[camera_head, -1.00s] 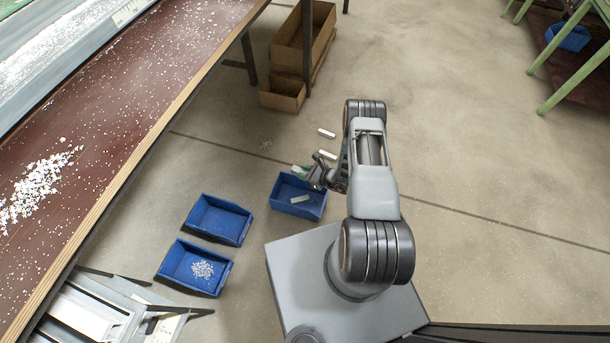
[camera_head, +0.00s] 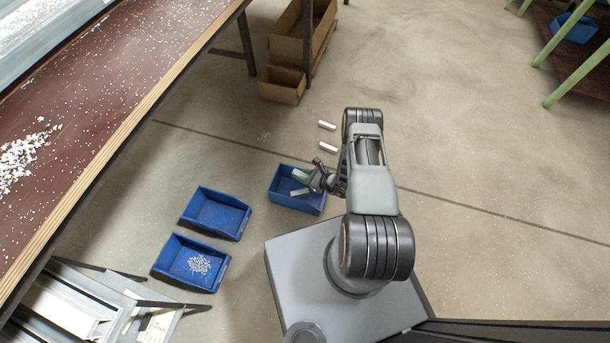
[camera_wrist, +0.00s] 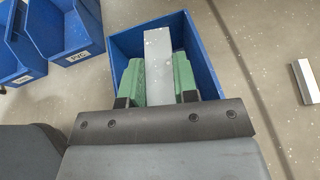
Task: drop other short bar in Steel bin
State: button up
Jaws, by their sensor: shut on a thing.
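My gripper (camera_wrist: 158,82), with green fingers, is shut on a short pale metal bar (camera_wrist: 158,50). The bar points away from the wrist, over a blue bin (camera_wrist: 205,55). In the head view my gripper (camera_head: 310,180) is over this bin (camera_head: 291,203), the rightmost of the blue bins on the floor. A pale bar (camera_head: 299,192) shows at the bin. I cannot tell surely whether it lies inside or is the held one. No label on this bin is visible.
Two other blue bins (camera_head: 216,214) (camera_head: 193,264) stand to the left, the nearer with white bits in it. One shows a PVC label (camera_wrist: 83,56). Two pale bars (camera_head: 327,125) (camera_head: 328,147) lie on the floor beyond.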

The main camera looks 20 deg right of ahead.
jog(key=o, duration=1.1)
jog(key=shift+c, duration=0.2)
jog(key=p+v, duration=0.4)
jog(key=v, duration=1)
